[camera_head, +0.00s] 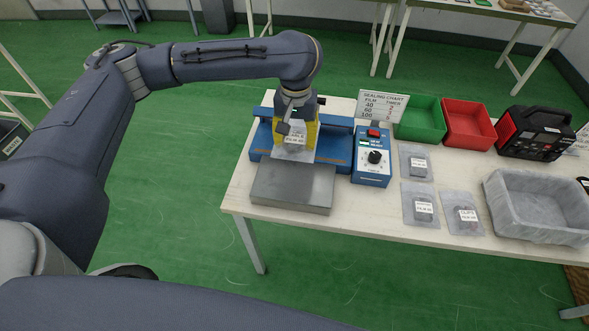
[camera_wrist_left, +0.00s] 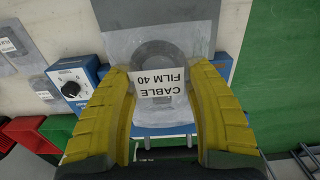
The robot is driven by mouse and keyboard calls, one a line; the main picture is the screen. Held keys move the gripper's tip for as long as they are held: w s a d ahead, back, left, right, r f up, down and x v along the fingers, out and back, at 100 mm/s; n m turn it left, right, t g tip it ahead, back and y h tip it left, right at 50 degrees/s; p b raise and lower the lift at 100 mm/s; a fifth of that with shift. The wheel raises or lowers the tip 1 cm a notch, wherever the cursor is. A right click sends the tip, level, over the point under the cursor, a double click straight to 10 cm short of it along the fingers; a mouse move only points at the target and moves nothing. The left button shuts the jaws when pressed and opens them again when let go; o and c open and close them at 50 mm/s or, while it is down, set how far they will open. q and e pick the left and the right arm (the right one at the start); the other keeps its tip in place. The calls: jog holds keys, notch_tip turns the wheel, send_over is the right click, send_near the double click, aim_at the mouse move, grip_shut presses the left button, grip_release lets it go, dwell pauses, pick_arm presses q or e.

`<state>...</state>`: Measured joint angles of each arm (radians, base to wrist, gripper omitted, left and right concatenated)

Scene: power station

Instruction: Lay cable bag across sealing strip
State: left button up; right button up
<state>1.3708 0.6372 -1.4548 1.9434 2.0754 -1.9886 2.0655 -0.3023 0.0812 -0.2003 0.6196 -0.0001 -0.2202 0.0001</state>
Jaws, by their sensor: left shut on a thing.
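The cable bag (camera_head: 297,150) is a clear film pouch with a dark coil inside and a white label reading CABLE FILM 40; it also shows in the left wrist view (camera_wrist_left: 163,56). My left gripper (camera_head: 297,135) has yellow fingers shut on the bag and holds it over the middle of the blue heat sealer (camera_head: 337,152). The bag's front edge reaches toward the grey metal plate (camera_head: 292,188). The bag and gripper hide the middle of the sealing strip, and I cannot tell whether the bag touches it. My right gripper is not in view.
The sealer's control box (camera_head: 372,157) and a sealing chart (camera_head: 382,107) stand to the right. Beyond are several bagged parts (camera_head: 423,206), a green bin (camera_head: 420,122), a red bin (camera_head: 468,126), a grey tray (camera_head: 535,228) and a black-red machine (camera_head: 535,135).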

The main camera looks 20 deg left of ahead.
aim_at(295, 175)
pick_arm(q)
jog(key=shift+f, duration=6.7)
jog(key=shift+f, duration=0.1)
jog(key=o, duration=1.1)
jog(key=shift+r, duration=6.1)
